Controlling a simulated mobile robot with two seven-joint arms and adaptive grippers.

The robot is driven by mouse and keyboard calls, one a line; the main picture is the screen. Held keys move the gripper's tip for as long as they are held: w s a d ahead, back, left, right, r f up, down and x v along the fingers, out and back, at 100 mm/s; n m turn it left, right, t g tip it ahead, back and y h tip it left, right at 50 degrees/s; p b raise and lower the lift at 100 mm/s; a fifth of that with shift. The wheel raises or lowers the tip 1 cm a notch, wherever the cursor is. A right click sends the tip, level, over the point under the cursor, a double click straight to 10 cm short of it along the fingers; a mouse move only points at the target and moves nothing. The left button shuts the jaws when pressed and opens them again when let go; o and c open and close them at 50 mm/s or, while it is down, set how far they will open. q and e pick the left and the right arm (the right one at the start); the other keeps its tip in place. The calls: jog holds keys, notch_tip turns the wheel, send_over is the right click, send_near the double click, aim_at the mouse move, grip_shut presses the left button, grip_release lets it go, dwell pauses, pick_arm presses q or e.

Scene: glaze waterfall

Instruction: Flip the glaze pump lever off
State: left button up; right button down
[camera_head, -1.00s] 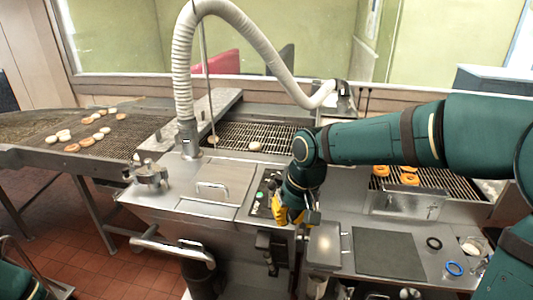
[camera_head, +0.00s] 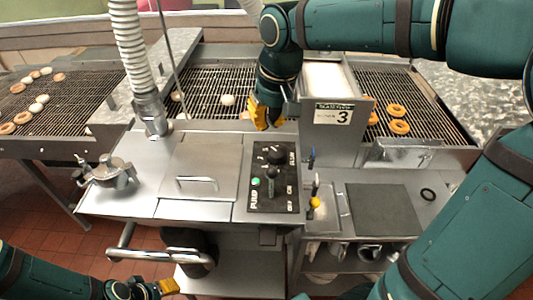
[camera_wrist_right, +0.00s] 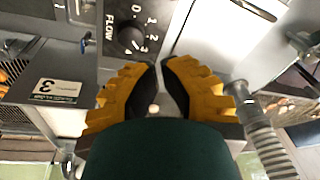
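The black control panel (camera_head: 275,180) carries a FLOW knob (camera_head: 277,157), a lit green light (camera_head: 255,181) and the pump lever (camera_head: 271,189) beside the ON and OFF marks. The lever is small; I cannot tell its exact position. My right gripper (camera_head: 262,118) has yellow fingers and appears just beyond the panel's far edge, apart from the lever. In the right wrist view its fingertips (camera_wrist_right: 158,66) are almost together and empty, with the FLOW knob (camera_wrist_right: 131,38) ahead; the lever is not seen there. My left gripper (camera_head: 160,289) is low at the left; its opening is unclear.
A metal box marked 3 (camera_head: 332,115) stands right of the right gripper. A white hose (camera_head: 130,60) rises at the left. A hinged lid with a handle (camera_head: 198,182) lies left of the panel. Doughnuts (camera_head: 397,110) sit on the right grate.

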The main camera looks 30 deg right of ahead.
aim_at(272, 184)
jog(key=f, duration=0.3)
jog(key=w+f, duration=0.1)
jog(key=f, duration=0.2)
jog(key=a+f, duration=0.1)
jog(key=f, duration=0.3)
jog(key=shift+w+b, duration=0.25)
jog(key=shift+b, duration=0.05)
jog(key=s, duration=0.1)
jog(key=s+r, duration=0.1)
jog(key=s, duration=0.1)
jog(key=shift+s+p, duration=0.3)
jog(key=shift+f, duration=0.1)
